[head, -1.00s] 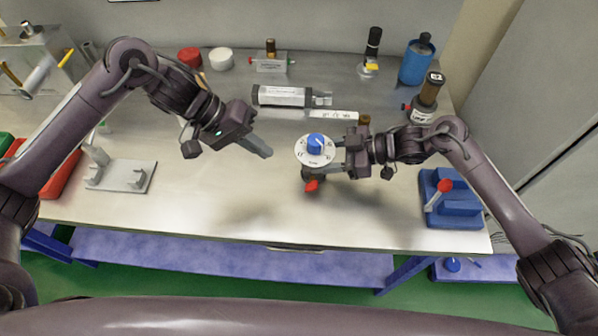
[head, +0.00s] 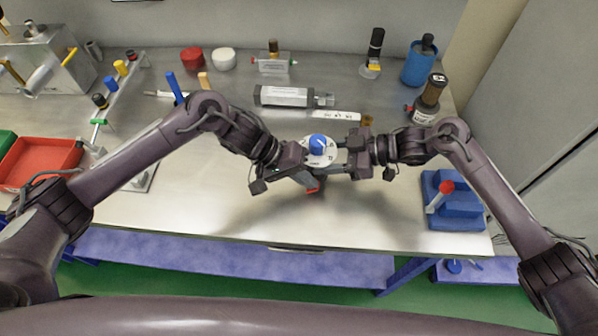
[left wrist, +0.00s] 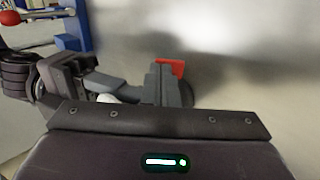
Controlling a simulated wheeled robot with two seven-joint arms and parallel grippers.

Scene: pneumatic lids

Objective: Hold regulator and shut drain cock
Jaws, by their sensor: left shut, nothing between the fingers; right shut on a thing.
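The regulator (head: 328,157), with a white round dial and a blue knob on top, is held above the bench by my right gripper (head: 342,162), which comes in from the right. The red drain cock (head: 314,188) shows at its lower side. My left gripper (head: 309,181) is shut and empty, its fingertips right beside the red cock below the dial. In the left wrist view the closed fingers (left wrist: 164,86) partly cover the red cock (left wrist: 174,67); I cannot tell whether they touch it. The regulator's body is largely hidden by both grippers.
A blue holder with a red-tipped lever (head: 455,208) stands at the right front. A grey cylinder (head: 285,96) and a white label strip (head: 335,116) lie behind the regulator. A red tray (head: 38,160) is at left. The front middle of the bench is clear.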

